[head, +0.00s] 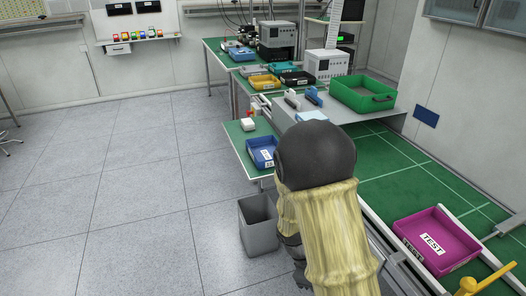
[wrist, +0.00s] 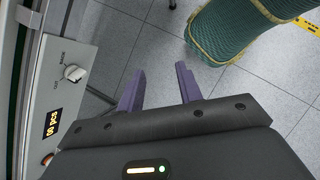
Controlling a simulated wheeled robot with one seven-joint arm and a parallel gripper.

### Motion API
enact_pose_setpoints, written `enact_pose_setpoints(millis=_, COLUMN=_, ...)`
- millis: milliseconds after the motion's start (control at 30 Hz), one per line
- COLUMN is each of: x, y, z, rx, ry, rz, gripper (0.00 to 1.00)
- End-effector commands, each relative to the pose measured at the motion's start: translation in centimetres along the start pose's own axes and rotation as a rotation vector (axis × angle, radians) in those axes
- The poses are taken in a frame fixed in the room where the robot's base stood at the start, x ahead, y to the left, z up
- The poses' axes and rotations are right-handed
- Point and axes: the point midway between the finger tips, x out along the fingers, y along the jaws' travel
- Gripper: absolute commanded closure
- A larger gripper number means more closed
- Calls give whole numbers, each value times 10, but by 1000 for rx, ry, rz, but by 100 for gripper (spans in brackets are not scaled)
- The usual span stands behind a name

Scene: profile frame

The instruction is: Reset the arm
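My gripper (wrist: 160,86) shows in the wrist view with its two purple fingers spread apart. Nothing is between the fingers, and grey floor tiles show beyond them. In the head view my arm, with a dark rounded joint and a pale yellow sleeve, is bent in front of the workbench. The fingers cannot be made out there.
A control panel (wrist: 50,110) with a knob is close on the gripper's left. A green quilted object (wrist: 225,35) is at upper right. The head view shows a grey bin (head: 259,228), blue tray (head: 262,151), magenta TEST tray (head: 437,240) and green crate (head: 362,95).

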Motion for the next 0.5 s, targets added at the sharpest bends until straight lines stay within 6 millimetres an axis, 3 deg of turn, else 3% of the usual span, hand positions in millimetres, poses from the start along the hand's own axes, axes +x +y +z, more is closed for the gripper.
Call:
enact_pose_setpoints(millis=33, x=-14, y=-2, z=9, rx=83, ry=63, rz=-20, gripper=65)
enact_pose_setpoints(millis=500, x=-111, y=-14, z=68, rx=830, ry=554, rz=-170, gripper=65)
